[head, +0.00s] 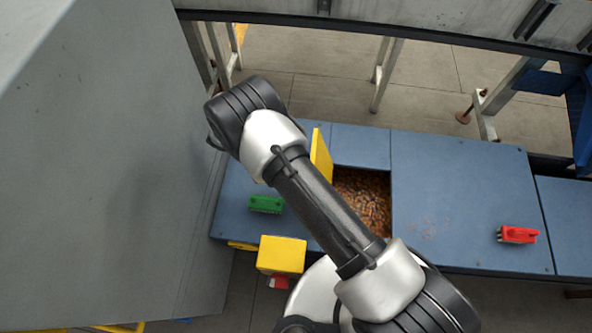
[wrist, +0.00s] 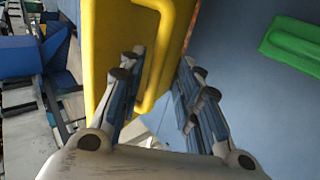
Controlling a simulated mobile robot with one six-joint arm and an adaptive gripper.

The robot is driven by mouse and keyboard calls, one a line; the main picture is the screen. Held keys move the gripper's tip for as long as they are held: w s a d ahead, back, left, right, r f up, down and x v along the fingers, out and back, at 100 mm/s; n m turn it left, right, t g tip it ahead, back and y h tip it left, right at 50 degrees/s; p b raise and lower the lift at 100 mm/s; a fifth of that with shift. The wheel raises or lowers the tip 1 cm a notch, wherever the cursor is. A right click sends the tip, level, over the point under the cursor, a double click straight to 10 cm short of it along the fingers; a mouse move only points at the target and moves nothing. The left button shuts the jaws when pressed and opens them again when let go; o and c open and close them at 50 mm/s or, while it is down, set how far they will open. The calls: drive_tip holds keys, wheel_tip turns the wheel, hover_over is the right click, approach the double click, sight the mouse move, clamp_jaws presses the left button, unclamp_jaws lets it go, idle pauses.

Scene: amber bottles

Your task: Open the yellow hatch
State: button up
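The yellow hatch (head: 321,156) stands up on edge at the left side of an opening in the blue deck, partly hidden behind my arm. In the wrist view the hatch (wrist: 115,45) fills the upper middle, with its looped yellow handle (wrist: 180,30) toward me. My gripper (wrist: 161,75) is open, its fingers apart on either side of the handle's lower part; whether they touch it I cannot tell. In the head view my gripper is hidden behind my arm. The opening (head: 362,200) shows many small amber-brown items inside.
A green handle (head: 265,204) lies left of the hatch and shows in the wrist view (wrist: 292,45). A red handle (head: 517,235) is at right on the blue deck (head: 460,190). A yellow box (head: 282,254) sits at the front edge. A large grey panel (head: 110,170) stands at left.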

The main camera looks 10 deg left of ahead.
wheel_tip(320, 180, up, 10)
drive_tip(key=shift+f, duration=0.25)
idle(0.4)
